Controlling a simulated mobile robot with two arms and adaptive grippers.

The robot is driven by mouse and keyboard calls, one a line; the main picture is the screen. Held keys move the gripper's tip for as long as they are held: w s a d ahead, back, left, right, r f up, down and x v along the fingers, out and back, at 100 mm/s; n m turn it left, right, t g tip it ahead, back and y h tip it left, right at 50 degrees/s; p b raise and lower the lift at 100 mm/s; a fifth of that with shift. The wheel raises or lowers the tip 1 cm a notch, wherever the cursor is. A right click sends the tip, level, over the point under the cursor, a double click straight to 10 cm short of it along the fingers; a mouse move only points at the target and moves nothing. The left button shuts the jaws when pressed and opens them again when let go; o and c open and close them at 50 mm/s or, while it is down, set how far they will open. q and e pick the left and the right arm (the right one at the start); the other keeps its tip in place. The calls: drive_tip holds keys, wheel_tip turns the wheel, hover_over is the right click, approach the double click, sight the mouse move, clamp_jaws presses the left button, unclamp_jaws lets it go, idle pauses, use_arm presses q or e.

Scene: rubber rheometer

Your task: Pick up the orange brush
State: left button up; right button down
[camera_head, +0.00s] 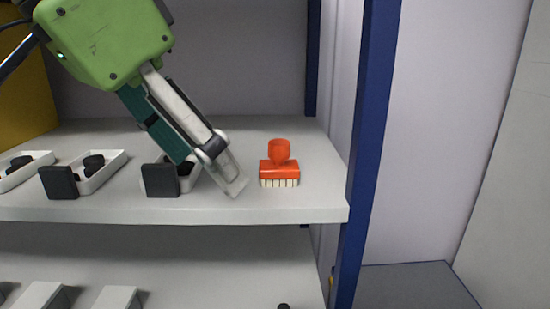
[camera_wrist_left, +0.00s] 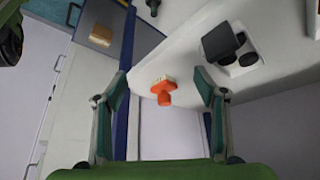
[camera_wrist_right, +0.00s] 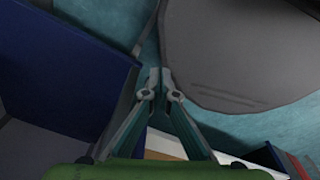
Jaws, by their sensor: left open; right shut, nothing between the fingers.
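The orange brush (camera_head: 279,166) stands on the upper white shelf near its right end, its round knob up and its pale bristles down. My left gripper (camera_head: 232,184) is just left of the brush in the head view, its fingers pointing down and to the right. In the left wrist view the brush (camera_wrist_left: 164,89) shows between the two open fingers (camera_wrist_left: 165,82), apart from both. My right gripper (camera_wrist_right: 160,72) is shut and empty in the right wrist view, and is not in the head view.
White trays (camera_head: 98,172) with black round pieces stand on the shelf (camera_head: 225,209) left of the brush, with dark blocks (camera_head: 162,181) at their front. A blue post (camera_head: 368,130) rises at the shelf's right end. A lower shelf (camera_head: 200,262) holds more white trays.

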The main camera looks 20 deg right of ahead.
sight(272, 145)
use_arm(q)
drive_tip(key=w+d, duration=0.1)
drive_tip(key=w+d+p, duration=0.1)
drive_tip(key=d, duration=0.1)
drive_tip(key=w+d+p, duration=0.1)
drive_tip(key=d, duration=0.1)
drive_tip(key=shift+d+r, duration=0.2)
drive_tip(key=shift+d, duration=0.05)
drive_tip(key=w+d+p, duration=0.1)
drive_tip(key=w+d, duration=0.1)
drive_tip(key=d, duration=0.1)
drive_tip(key=shift+w+d+f+p, duration=0.1)
drive_tip(key=shift+d+f+p, duration=0.1)
drive_tip(key=shift+d+p, duration=0.15)
drive_tip(key=shift+p+x, duration=0.6)
drive_tip(key=shift+x, duration=1.95)
drive_tip(key=shift+a, duration=0.1)
drive_tip(key=c, duration=1.2)
use_arm(e)
drive_tip(key=r, duration=0.2)
drive_tip(key=s+r, duration=0.1)
drive_tip(key=r, duration=0.2)
drive_tip(key=shift+d+r, duration=0.15)
